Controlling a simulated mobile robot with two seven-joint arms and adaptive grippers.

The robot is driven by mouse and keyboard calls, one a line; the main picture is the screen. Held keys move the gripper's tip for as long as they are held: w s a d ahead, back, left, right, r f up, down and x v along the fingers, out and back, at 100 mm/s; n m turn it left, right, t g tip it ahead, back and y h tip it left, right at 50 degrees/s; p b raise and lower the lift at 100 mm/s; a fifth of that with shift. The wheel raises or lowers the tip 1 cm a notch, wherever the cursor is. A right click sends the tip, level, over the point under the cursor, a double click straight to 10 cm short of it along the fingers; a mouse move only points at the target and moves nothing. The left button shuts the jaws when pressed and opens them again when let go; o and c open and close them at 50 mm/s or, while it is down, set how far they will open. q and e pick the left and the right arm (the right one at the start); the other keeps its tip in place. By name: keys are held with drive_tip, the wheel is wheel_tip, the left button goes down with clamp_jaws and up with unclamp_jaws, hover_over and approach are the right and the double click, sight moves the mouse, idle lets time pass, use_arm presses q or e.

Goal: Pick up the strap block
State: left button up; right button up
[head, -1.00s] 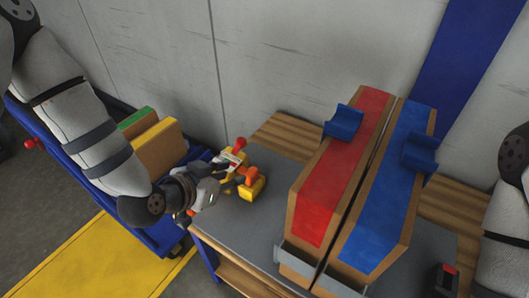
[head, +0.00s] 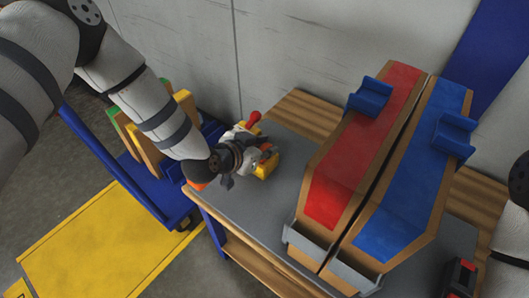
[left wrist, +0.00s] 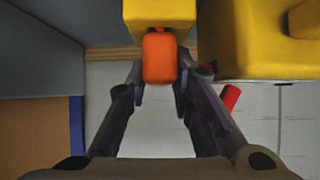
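A yellow block with an orange part, which I take as the strap block, sits on the grey table top (head: 235,222); its yellow body (head: 264,170) is partly hidden by my left gripper (head: 240,160) in the head view. In the left wrist view the orange part (left wrist: 159,58) lies between the fingertips of my left gripper (left wrist: 160,82), in front of a yellow body (left wrist: 159,14). The fingers stand open on either side of it, with little gap visible.
A red-topped ramp (head: 365,150) and a blue-topped ramp (head: 417,170) stand to the right on the table. A blue cart (head: 130,172) with upright boards is at the left. A red knob (head: 254,117) rises behind the gripper. Grey table lies clear in front.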

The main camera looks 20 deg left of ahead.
sight(265, 147)
use_arm(q)
clamp_jaws()
drive_tip(key=shift+r, duration=0.3)
wheel_tip(265, 147, up, 4)
drive_tip(key=shift+f+p, duration=0.2)
drive_tip(key=shift+p, duration=0.25)
drive_tip(key=s+d+r+p, duration=0.2)
drive_tip(key=s+r, duration=0.6)
drive_tip(key=s, duration=0.6)
drive_tip(key=shift+d+r, duration=0.15)
drive_tip(key=shift+r, duration=0.25)
use_arm(e)
drive_tip(key=w+r+t, duration=0.2)
drive_tip(key=w+r, duration=0.2)
drive_tip(key=shift+w, duration=0.2)
use_arm(q)
drive_tip(key=shift+c, duration=0.4)
unclamp_jaws()
drive_tip(key=shift+w, duration=0.1)
use_arm(e)
drive_tip(key=shift+r, duration=0.1)
